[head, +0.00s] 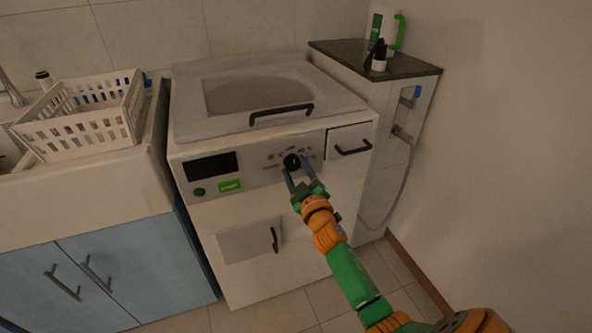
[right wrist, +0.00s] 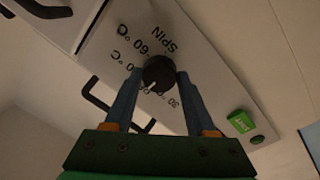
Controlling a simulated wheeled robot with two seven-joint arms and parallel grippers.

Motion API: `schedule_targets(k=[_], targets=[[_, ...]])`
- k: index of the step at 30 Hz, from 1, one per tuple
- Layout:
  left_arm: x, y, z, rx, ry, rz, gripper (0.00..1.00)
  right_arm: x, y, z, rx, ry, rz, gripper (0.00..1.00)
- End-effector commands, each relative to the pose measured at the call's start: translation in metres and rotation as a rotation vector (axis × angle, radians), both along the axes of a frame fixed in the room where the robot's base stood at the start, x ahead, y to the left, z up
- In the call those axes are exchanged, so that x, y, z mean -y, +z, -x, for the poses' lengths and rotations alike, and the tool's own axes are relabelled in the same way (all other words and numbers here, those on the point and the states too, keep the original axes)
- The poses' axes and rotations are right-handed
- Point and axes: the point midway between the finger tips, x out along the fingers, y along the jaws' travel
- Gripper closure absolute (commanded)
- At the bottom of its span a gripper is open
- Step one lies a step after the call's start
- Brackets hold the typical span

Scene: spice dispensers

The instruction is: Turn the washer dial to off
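The washer (head: 255,200) is a white top-loading machine with a light control panel. Its black round dial (head: 291,161) sits right of the middle of the panel. In the right wrist view the dial (right wrist: 158,74) has a white pointer mark toward the bottom of the picture, with "SPIN", "60" and "30" printed around it. My right gripper (head: 297,173) is at the panel with its blue fingers on either side of the dial. In the right wrist view the fingers (right wrist: 158,82) stand spread around the dial; firm contact cannot be told. My left gripper is not in view.
A green button (head: 229,185) and dark display (head: 210,166) are left of the dial. A drawer handle (head: 353,148) is to its right and a lid handle (head: 281,113) above. A white basket (head: 80,130) stands on the left counter. A wall bounds the right.

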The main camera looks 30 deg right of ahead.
Motion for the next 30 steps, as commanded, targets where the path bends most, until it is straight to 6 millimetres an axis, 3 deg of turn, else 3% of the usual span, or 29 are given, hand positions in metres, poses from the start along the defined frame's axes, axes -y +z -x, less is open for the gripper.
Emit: schedule_targets(k=[1, 3, 12, 21, 30], targets=[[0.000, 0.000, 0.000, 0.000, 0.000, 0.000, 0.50, 0.000, 0.000, 0.000, -0.001, -0.001, 0.000, 0.29], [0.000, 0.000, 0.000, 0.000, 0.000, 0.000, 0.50, 0.000, 0.000, 0.000, -0.001, -0.001, 0.000, 0.15], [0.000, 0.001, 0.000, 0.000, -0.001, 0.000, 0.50, -0.001, 0.000, 0.003, 0.000, 0.001, -0.001, 0.15], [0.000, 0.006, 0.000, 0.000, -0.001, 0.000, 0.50, -0.017, -0.004, 0.058, -0.002, 0.000, -0.003, 0.15], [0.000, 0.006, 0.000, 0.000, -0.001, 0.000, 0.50, -0.019, -0.004, 0.069, 0.000, 0.000, 0.000, 0.15]])
